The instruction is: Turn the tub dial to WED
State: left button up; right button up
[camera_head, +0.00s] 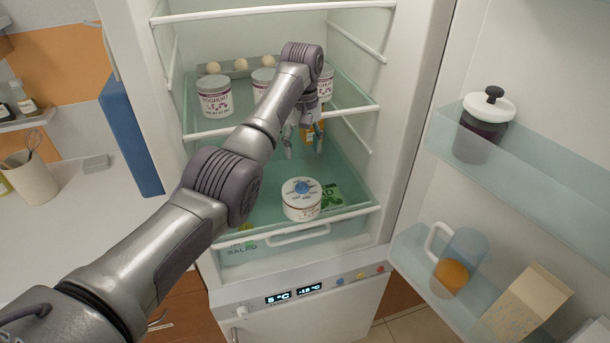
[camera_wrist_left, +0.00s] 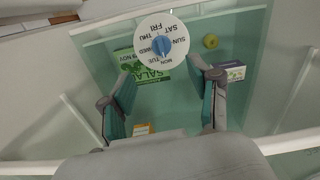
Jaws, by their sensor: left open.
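The white tub (camera_head: 301,205) stands on the lower glass shelf of the open fridge, near its front. Its lid carries a blue dial knob (camera_head: 302,187). In the left wrist view the lid (camera_wrist_left: 172,27) shows day names around the blue knob (camera_wrist_left: 161,46). I cannot tell which day the knob points to. My left gripper (camera_head: 304,147) is open and empty, above the lower shelf and behind the tub in the head view. In the left wrist view its fingers (camera_wrist_left: 162,82) are spread, with the tub beyond the tips. My right gripper is not in view.
Yoghurt tubs (camera_head: 214,97) and eggs (camera_head: 213,68) stand on the shelf above. The wrist view shows a green apple (camera_wrist_left: 211,42) and a small box (camera_wrist_left: 234,71). The open door holds a jar (camera_head: 482,128) and carton (camera_head: 527,303).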

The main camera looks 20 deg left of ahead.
aim_at(303, 185)
pick_arm(q)
jog(key=f, duration=0.2)
jog(key=s+f+p, duration=0.1)
jog(key=f, duration=0.2)
jog(key=shift+f, duration=0.1)
jog(key=f, duration=0.3)
jog(key=shift+w+f+p, duration=0.35)
jog(key=shift+w+p, duration=0.05)
jog(key=shift+f, duration=0.9)
jog(key=shift+s+f, duration=0.1)
jog(key=shift+f, duration=0.25)
jog(key=shift+c, duration=0.4)
jog(key=c, duration=0.8)
jog(key=shift+c, duration=1.3)
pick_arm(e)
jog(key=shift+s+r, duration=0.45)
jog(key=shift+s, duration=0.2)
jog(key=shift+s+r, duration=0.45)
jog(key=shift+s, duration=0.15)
